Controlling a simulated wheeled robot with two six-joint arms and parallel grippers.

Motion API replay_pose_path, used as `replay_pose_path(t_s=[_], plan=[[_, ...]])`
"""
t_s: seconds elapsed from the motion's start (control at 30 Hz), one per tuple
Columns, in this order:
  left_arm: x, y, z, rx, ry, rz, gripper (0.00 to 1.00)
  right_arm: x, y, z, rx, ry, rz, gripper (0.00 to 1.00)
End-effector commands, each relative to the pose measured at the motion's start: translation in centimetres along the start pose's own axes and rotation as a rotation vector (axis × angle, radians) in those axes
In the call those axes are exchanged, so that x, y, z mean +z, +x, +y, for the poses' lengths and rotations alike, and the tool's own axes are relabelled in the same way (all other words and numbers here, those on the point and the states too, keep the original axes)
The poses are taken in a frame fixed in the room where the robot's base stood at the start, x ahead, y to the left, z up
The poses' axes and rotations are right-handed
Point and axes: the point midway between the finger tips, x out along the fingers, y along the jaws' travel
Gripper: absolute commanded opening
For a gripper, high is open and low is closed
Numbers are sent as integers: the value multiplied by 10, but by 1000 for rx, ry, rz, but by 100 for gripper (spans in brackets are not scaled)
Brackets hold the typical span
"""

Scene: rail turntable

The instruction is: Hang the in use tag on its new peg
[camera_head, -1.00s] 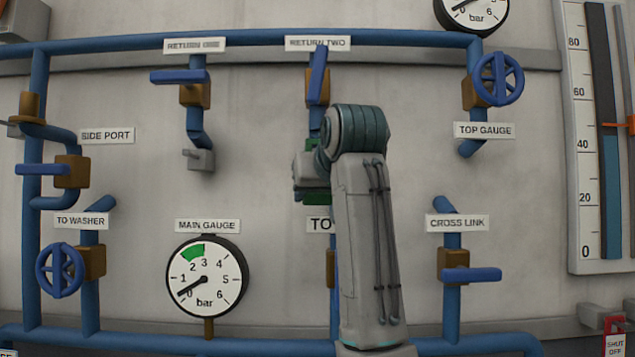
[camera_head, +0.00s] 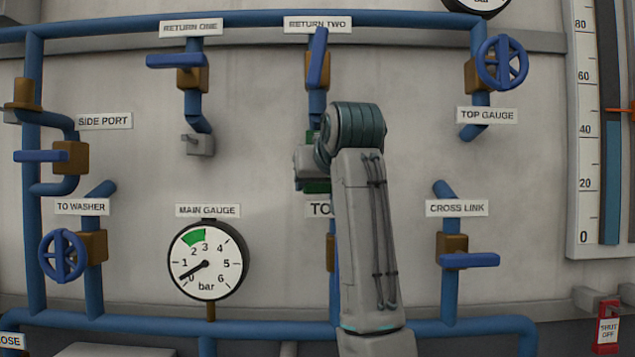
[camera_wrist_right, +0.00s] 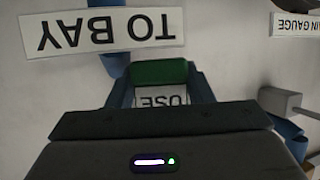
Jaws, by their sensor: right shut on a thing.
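The in use tag has a green part and a white face, with "USE" showing upside down in the right wrist view (camera_wrist_right: 165,97). My right gripper (camera_wrist_right: 160,85) is shut on it. In the head view, the right gripper (camera_head: 308,162) is in front of the wall below RETURN TWO, mostly hidden by my own forearm. Green parts (camera_head: 317,187) show at its edges. A grey peg-like fitting (camera_head: 198,144) ends the pipe below RETURN ONE, left of the gripper and empty. A similar grey fitting (camera_wrist_right: 287,102) shows at the right of the wrist view. My left gripper is not in view.
The TO BAY label (camera_wrist_right: 100,32) is close to the held tag. Blue pipes and valves surround the area, with the RETURN TWO valve handle (camera_head: 318,58) above and the main gauge (camera_head: 208,261) lower left. A red SHUT OFF tag (camera_head: 607,328) hangs at lower right.

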Motion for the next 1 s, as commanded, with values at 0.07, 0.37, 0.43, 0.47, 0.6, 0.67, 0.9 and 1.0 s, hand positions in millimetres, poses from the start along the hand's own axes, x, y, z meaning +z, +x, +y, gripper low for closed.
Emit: replay_pose_path(t_s=[0.07, 0.37, 0.43, 0.47, 0.6, 0.67, 0.9, 1.0], plan=[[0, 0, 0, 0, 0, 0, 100, 0, 0, 0, 0, 0, 0, 25], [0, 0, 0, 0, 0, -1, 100, 0, 0, 0, 0, 0, 0, 72], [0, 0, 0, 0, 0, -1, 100, 0, 0, 0, 0, 0, 0, 72], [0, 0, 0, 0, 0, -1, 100, 0, 0, 0, 0, 0, 0, 72], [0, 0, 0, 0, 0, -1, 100, 0, 0, 0, 0, 0, 0, 72], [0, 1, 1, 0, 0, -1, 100, 0, -2, 0, 0, 0, 1, 72], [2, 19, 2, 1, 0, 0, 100, 3, -35, 0, 1, -1, 4, 72], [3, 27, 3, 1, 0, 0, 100, 3, -56, 0, 1, -1, 5, 72]])
